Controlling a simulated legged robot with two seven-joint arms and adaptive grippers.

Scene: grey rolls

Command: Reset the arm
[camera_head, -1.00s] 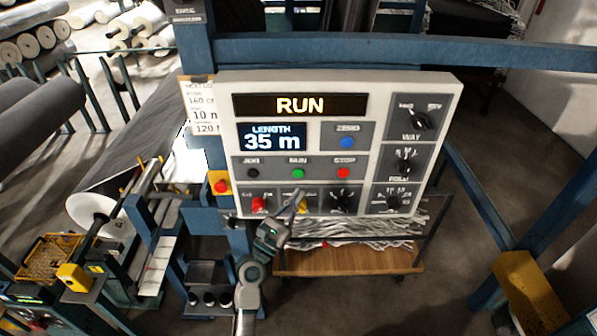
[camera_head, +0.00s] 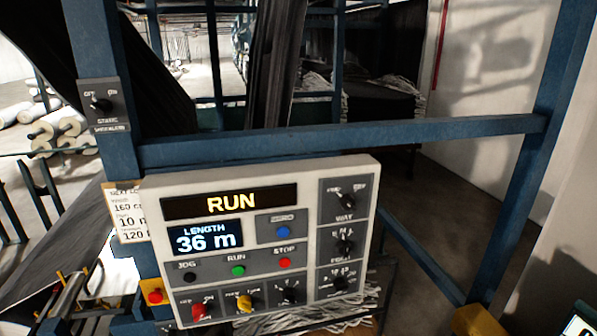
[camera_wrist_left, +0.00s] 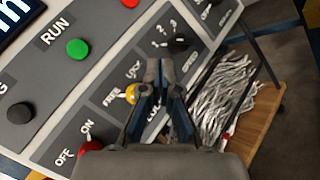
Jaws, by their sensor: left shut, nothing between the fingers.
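My left gripper (camera_wrist_left: 160,72) shows in the left wrist view, its two fingers together and empty. It is over the lower part of a white and grey control panel (camera_wrist_left: 62,98). A yellow knob (camera_wrist_left: 130,93) shows just left of the fingers; I cannot tell whether they touch. A red OFF/ON knob (camera_wrist_left: 88,147) shows at the bottom, partly hidden by the gripper. In the head view the panel (camera_head: 262,248) reads RUN and 36 m, with the yellow knob (camera_head: 244,302) in its bottom row. Neither gripper shows clearly in that view.
A blue frame beam (camera_head: 340,141) crosses above the panel, with a blue post (camera_head: 540,130) at right. A switch box (camera_head: 102,104) is on the left post. Below the panel, crumpled pale material (camera_wrist_left: 222,95) lies over a wooden shelf (camera_wrist_left: 265,110).

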